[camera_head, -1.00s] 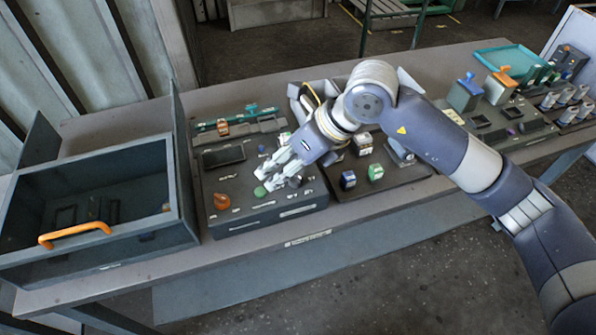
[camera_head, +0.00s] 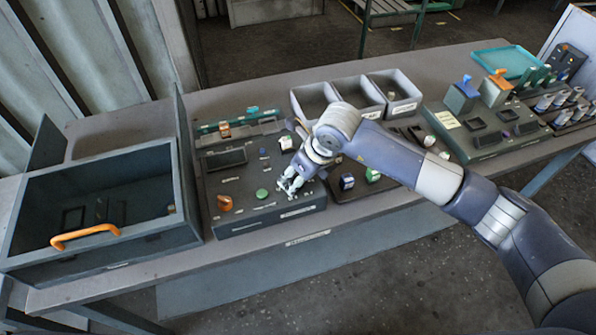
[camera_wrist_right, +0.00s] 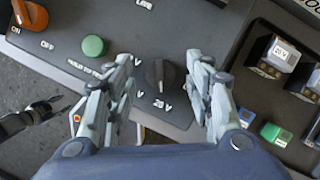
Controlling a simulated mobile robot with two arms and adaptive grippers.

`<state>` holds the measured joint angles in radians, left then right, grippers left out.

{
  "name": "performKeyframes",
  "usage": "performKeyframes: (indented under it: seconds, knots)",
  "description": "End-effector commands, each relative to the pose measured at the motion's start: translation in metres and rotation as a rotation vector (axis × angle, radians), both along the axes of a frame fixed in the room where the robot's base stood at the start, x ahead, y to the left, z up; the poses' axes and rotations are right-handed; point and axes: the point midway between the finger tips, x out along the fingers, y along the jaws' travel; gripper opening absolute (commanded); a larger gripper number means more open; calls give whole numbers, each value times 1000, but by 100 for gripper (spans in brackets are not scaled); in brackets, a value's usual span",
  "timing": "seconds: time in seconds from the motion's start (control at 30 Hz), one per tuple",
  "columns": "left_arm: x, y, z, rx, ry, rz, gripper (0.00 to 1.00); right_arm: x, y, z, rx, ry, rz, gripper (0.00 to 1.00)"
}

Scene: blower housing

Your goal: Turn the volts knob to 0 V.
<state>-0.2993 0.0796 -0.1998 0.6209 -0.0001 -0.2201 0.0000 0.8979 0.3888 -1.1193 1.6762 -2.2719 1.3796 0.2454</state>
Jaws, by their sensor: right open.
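The volts knob (camera_wrist_right: 160,76) is a small black knob on the dark control panel (camera_wrist_right: 120,25), with white volt marks near it; I cannot read clearly which mark it points at. My right gripper (camera_wrist_right: 168,70) is open in the wrist view, one finger on each side of the knob, with visible gaps. In the head view my right gripper (camera_head: 290,184) is low over the front right part of the panel (camera_head: 240,207) and hides the knob.
An orange switch (camera_head: 225,203) and a green button (camera_head: 262,193) sit left of the gripper. A grey box with an orange handle (camera_head: 85,237) stands further left. Small blue and green blocks (camera_head: 347,181) lie close on the right. Grey bins (camera_head: 358,98) stand behind.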

Motion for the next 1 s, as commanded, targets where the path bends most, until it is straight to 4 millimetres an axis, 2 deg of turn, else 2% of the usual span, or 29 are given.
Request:
performKeyframes:
  seconds: [0.3,0.33,0.5,0.53,0.77,1.0]
  knots:
    - [0,0,1,0,1,0,40,1,1,-4,-1,-1,0,48]
    - [0,0,1,0,1,0,40,1,1,-4,-1,-1,0,46]
    - [0,0,1,0,1,0,40,1,1,-4,0,-1,0,8]
    - [0,0,1,0,1,0,40,1,1,-4,1,-1,0,6]
    - [-1,0,-2,0,1,0,40,1,1,-4,0,-1,6,6]
    - [-1,0,-21,0,2,0,40,3,0,-8,0,-3,81,6]
